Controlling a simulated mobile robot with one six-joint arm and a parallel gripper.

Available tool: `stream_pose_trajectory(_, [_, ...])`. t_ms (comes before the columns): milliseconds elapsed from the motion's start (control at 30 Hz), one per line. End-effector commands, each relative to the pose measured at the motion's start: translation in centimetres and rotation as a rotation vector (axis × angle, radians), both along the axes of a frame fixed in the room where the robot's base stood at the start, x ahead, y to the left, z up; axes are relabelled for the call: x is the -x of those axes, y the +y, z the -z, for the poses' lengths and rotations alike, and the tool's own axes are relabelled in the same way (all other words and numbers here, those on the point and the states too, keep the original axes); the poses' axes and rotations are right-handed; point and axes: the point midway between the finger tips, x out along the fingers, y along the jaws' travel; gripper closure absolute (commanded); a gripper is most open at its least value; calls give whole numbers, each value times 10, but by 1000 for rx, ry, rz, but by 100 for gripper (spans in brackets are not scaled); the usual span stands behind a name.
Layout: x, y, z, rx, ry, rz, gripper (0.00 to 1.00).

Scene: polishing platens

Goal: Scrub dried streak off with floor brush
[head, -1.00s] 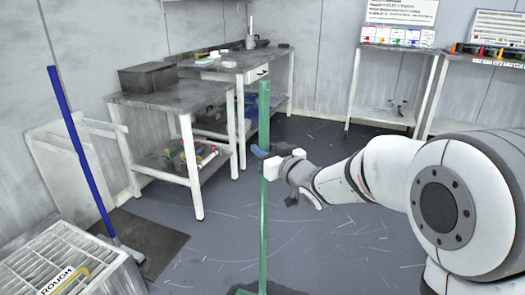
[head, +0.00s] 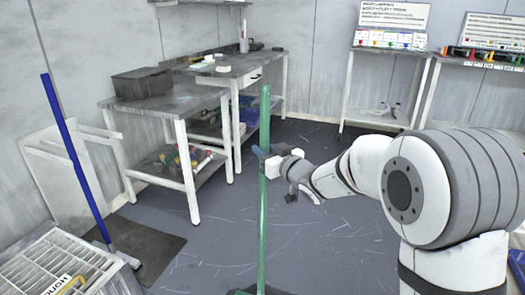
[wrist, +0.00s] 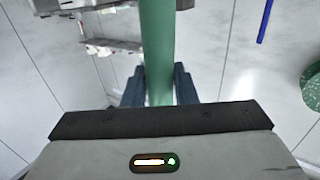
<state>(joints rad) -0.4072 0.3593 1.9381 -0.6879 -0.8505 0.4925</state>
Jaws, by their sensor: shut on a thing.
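A long green pole (head: 264,210), which looks like the floor brush's handle, stands nearly upright in mid-view. My gripper (head: 265,165) is shut on its upper part. In the wrist view the pole (wrist: 157,50) runs between the two dark fingers of my gripper (wrist: 158,88). A dark green piece (head: 243,292) shows at the pole's foot, mostly cut off by the bottom edge. The grey floor (head: 330,235) carries several thin pale marks; I cannot tell which, if any, is the dried streak.
A blue-handled tool (head: 75,155) leans at the left above a dark mat (head: 150,250). A slatted bin (head: 60,262) fills the lower left. Workbenches (head: 165,103) line the left wall, and shelves (head: 390,50) stand at the back right. The middle floor is open.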

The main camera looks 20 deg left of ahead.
Motion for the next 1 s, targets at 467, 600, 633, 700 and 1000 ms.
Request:
stream_pose_trajectory(467, [6, 1, -3, -5, -5, -1, 100])
stream_pose_trajectory(600, [18, 2, -1, -4, -4, -1, 100])
stream_pose_trajectory(633, [20, 2, -1, -4, -4, -2, 100])
stream_pose_trajectory(700, [26, 2, 0, -4, -4, -1, 100])
stream_pose_trajectory(1000, [34, 3, 0, -3, -1, 0, 100])
